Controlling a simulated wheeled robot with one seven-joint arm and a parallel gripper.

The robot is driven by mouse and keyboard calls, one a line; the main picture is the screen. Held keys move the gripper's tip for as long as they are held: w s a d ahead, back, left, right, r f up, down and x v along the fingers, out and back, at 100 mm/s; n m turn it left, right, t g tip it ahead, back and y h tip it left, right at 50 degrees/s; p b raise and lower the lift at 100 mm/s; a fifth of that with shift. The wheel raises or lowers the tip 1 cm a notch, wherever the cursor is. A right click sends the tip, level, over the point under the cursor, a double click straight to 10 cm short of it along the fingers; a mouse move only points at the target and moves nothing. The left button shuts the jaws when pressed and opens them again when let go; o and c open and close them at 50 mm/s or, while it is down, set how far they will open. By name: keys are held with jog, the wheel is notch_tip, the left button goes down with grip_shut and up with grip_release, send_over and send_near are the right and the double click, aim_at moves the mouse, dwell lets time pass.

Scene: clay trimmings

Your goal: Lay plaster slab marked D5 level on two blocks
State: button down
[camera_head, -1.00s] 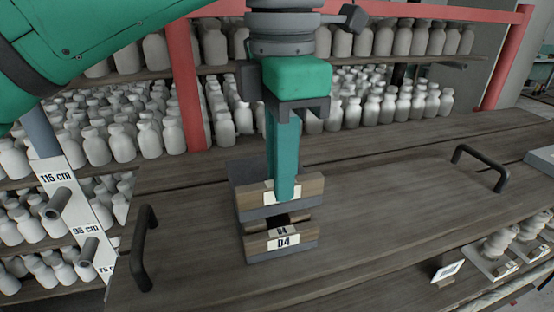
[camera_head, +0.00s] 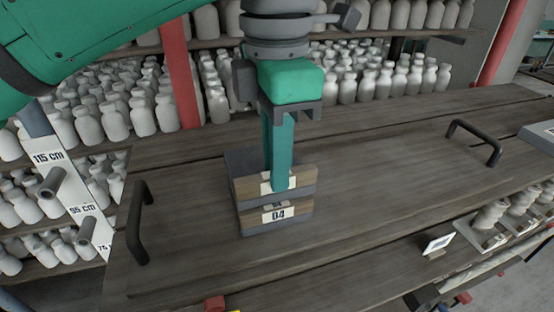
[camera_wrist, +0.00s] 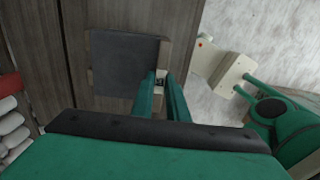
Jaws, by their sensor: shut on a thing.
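My gripper (camera_head: 279,186) points straight down and is shut on the front edge of a grey slab (camera_head: 246,164) with wooden front pieces and a white label. The fingers cover most of that label, so I cannot read its mark. The held slab lies over a similar piece labelled D4 (camera_head: 278,216) on the wooden board. Little or no gap shows between them; I cannot tell whether they touch. The wrist view shows the slab's grey top (camera_wrist: 125,65) with wood at two sides, and my fingertips (camera_wrist: 160,80) at its edge.
The wooden board (camera_head: 380,190) has black handles at left (camera_head: 137,225) and right (camera_head: 478,142). Shelves of white bottles (camera_head: 350,85) stand behind, with a red post (camera_head: 182,85). A height-marked post (camera_head: 65,185) stands at left. The board right of the stack is clear.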

jog(key=shift+f, duration=0.25)
dwell(0.8)
jog(key=c, duration=1.6)
grip_release()
jog(key=shift+c, duration=0.2)
